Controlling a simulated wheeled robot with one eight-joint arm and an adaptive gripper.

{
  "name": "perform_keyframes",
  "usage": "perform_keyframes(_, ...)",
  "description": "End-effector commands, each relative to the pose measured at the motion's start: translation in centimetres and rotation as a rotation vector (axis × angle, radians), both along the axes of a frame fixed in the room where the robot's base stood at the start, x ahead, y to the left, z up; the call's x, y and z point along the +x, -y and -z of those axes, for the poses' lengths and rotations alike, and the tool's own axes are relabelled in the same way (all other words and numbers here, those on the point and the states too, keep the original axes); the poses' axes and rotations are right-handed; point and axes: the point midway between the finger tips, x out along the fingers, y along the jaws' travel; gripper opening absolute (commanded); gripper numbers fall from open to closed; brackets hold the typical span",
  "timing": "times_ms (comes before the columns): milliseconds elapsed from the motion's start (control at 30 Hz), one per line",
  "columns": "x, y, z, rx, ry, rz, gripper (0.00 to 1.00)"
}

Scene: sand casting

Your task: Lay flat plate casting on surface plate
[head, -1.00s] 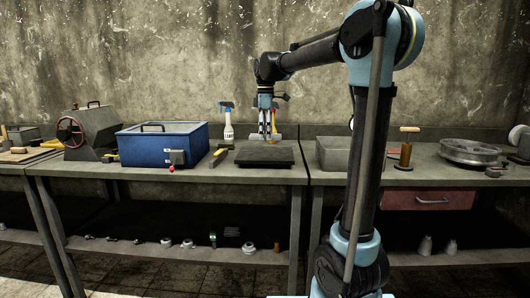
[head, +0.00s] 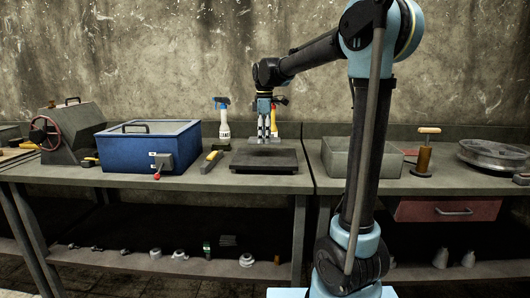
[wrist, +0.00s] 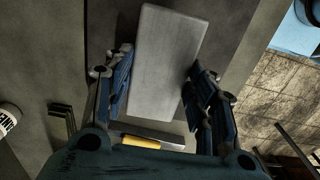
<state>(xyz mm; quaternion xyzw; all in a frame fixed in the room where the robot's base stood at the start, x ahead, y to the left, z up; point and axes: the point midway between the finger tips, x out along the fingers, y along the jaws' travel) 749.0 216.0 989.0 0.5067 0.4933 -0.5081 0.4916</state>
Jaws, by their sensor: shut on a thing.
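The flat plate casting (wrist: 165,62) is a light grey rectangular slab in the wrist view. My gripper (wrist: 158,85) is shut on it, with one blue-black finger along each long side. In the head view my gripper (head: 264,138) points down over the dark surface plate (head: 250,164) on the bench. The casting is hard to make out there, hidden around the fingertips. I cannot tell whether its underside touches the surface plate. Part of the surface plate also shows beside the casting in the wrist view (wrist: 112,25).
A blue box (head: 150,150) is further left. A grey tray (head: 345,160) and a wooden-handled tool (head: 424,155) are on the right.

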Motion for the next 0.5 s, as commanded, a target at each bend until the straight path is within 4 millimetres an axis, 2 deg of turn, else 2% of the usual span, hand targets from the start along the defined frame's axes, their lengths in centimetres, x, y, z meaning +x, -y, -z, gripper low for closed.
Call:
perform_keyframes(267, 0.1, 0.3, 2.1, 0.0, 0.0, 0.004, 0.17)
perform_keyframes(500, 0.1, 0.4, 5.1, 0.0, 0.0, 0.005, 0.17)
